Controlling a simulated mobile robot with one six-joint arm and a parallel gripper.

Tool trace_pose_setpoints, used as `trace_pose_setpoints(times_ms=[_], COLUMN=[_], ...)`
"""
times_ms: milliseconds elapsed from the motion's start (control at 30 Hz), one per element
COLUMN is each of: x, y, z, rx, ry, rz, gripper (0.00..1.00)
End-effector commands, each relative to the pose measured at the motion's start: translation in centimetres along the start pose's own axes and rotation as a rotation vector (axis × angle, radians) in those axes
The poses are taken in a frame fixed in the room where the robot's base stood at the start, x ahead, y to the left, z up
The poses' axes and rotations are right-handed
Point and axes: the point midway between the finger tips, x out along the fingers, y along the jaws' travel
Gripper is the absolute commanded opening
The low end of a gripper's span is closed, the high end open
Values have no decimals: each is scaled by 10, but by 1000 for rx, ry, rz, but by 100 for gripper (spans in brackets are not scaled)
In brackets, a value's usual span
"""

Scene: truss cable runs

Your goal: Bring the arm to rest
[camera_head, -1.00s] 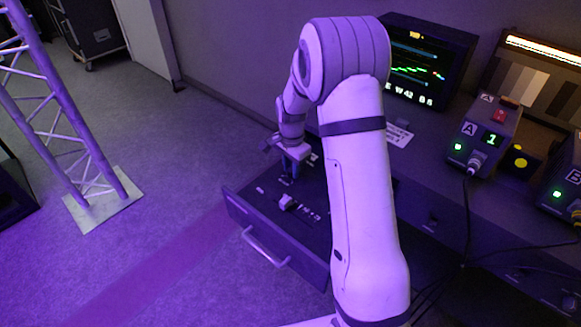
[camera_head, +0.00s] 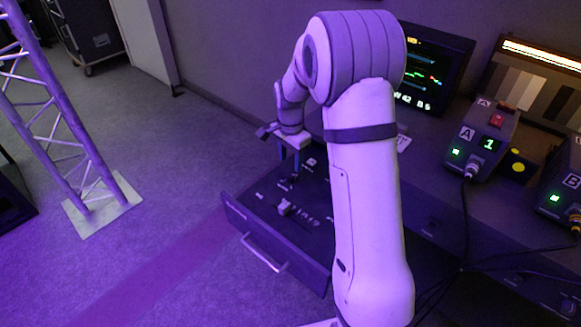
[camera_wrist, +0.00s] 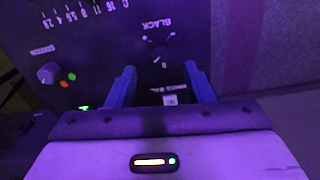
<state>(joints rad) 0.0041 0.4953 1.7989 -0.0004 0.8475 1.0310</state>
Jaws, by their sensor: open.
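My gripper (camera_wrist: 160,88) is open in the wrist view, with its two blue fingers apart and nothing held between them. In the head view my gripper (camera_head: 296,165) hangs above the far part of the open drawer (camera_head: 240,215), partly behind my arm. My arm is bent over the drawer and hides its right side.
The drawer's handle (camera_head: 262,250) juts into the room. Box A (camera_head: 485,140) and box B (camera_head: 562,195), with cables, stand on the desk at right. A monitor (camera_head: 436,70) stands behind my arm. A truss tower (camera_head: 65,110) stands left; floor between is clear.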

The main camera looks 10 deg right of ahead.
Motion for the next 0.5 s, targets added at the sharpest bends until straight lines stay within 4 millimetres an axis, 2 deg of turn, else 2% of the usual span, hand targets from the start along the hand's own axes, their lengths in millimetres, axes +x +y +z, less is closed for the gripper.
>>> trace_pose_setpoints(times_ms=[33, 167, 500], x=[-8, -17, -19], y=[0, 0, 1], z=[0, 0, 0], rx=[0, 0, 0], ry=[1, 0, -1], rz=[-2, 0, 1], gripper=[47, 47, 47])
